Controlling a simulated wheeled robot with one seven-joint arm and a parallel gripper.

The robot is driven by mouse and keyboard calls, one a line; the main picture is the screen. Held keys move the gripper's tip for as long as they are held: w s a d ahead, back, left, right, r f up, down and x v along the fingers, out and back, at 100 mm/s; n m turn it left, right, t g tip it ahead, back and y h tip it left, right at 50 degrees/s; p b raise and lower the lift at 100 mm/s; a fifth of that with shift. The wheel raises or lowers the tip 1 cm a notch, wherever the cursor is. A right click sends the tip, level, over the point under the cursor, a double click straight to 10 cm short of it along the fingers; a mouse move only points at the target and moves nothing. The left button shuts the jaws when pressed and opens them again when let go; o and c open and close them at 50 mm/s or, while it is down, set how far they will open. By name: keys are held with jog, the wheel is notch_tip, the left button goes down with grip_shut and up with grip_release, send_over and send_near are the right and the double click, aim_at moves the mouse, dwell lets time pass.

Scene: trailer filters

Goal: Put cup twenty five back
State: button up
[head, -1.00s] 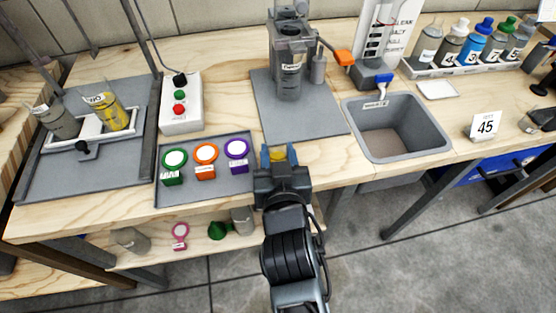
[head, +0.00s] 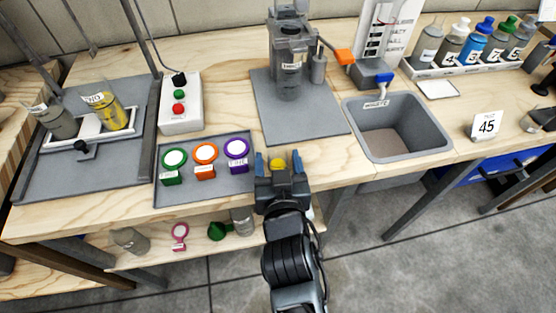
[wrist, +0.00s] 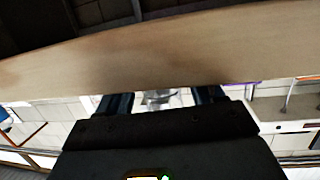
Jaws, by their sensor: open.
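My gripper (head: 279,162) is at the front edge of the bench, right of the grey tray with ringed filters. Its two fingers are spread apart. A small yellow thing (head: 278,164) shows between them in the head view; I cannot tell whether it is a separate object or part of my gripper. In the wrist view the fingers (wrist: 160,103) stand either side of a small pale grey shape, with a wooden surface across the upper part. No cup with a readable twenty five is visible. Grey containers stand on the lower shelf: one on the left (head: 130,241) and one nearer my arm (head: 242,221).
The grey tray (head: 205,192) holds green, orange and purple ringed filters. A machine on a grey plate (head: 303,126) stands behind my gripper. A button box (head: 181,103) is left.

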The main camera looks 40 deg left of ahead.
jog(key=shift+r+p, duration=0.25)
jog(key=shift+p, duration=0.05)
jog(key=s+d+m+t+h, duration=0.1)
jog(key=s+d, duration=0.4)
jog(key=d, duration=0.5)
jog(key=s+d+m+h, duration=0.15)
jog(key=s+d, duration=0.35)
jog(key=d, duration=0.5)
jog(key=s+d+m+t+h, duration=0.1)
jog(key=s+d+h, duration=0.1)
jog(key=s+d, duration=0.5)
jog(key=s+d+r+m+h, duration=0.2)
jog(key=s+d+r+h, duration=0.1)
jog(key=d, duration=0.5)
jog(key=s+d+r+m+t+h, duration=0.1)
jog(key=s+d+r+m+h, duration=0.2)
jog(key=s+d+r, duration=0.2)
jog(key=s+d, duration=0.3)
jog(key=shift+d+r+b, duration=0.15)
jog(key=shift+r+b, duration=0.15)
jog(key=shift+b, duration=0.1)
jog(key=shift+s, duration=0.1)
jog(key=shift+c, duration=0.3)
